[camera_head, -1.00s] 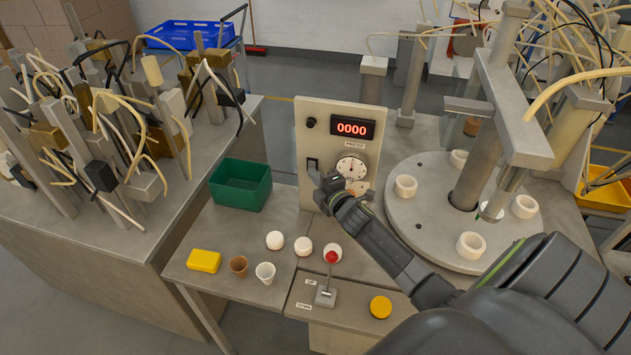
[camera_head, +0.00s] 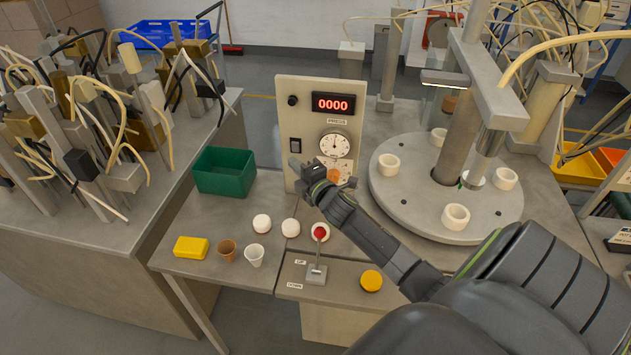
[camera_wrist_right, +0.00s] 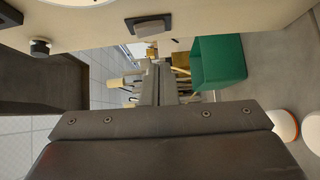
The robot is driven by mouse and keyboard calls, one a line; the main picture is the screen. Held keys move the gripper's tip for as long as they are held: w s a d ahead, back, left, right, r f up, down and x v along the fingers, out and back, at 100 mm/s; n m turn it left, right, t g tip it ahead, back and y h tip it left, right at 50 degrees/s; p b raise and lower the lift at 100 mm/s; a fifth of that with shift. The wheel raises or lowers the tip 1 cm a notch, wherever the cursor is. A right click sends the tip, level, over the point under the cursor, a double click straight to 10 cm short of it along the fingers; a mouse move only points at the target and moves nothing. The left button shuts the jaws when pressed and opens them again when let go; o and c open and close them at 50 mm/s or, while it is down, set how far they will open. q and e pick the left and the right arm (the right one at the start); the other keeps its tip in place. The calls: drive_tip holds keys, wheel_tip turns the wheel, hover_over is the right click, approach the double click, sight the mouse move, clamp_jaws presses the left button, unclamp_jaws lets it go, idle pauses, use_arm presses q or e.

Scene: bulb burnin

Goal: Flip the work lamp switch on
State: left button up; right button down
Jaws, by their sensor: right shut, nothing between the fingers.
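The black rocker switch (camera_head: 295,146) is on the left side of the upright beige panel (camera_head: 285,105). It also shows at the top of the right wrist view (camera_wrist_right: 150,26), with its light rocker tilted in a dark frame. My right gripper (camera_head: 296,167) is shut and empty, just below the switch in the head view. In the wrist view its fingers (camera_wrist_right: 158,85) point away from the camera, apart from the switch. My left gripper is not in view.
The panel carries a red 0000 display (camera_head: 333,103), a dial (camera_head: 334,144) and a black knob (camera_head: 293,101). A green bin (camera_head: 224,172) stands left of it. A red-knobbed lever (camera_head: 318,250), a yellow button (camera_head: 371,280) and small cups are in front.

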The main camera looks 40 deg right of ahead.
use_arm(q)
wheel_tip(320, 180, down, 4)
drive_tip(key=b, duration=0.3)
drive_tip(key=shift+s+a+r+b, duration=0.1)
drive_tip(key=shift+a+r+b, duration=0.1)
drive_tip(key=shift+b, duration=0.15)
use_arm(e)
drive_tip(key=s, duration=1)
drive_tip(key=shift+a+f, duration=0.4)
drive_tip(key=shift+f, duration=0.05)
drive_tip(key=shift+r, duration=0.1)
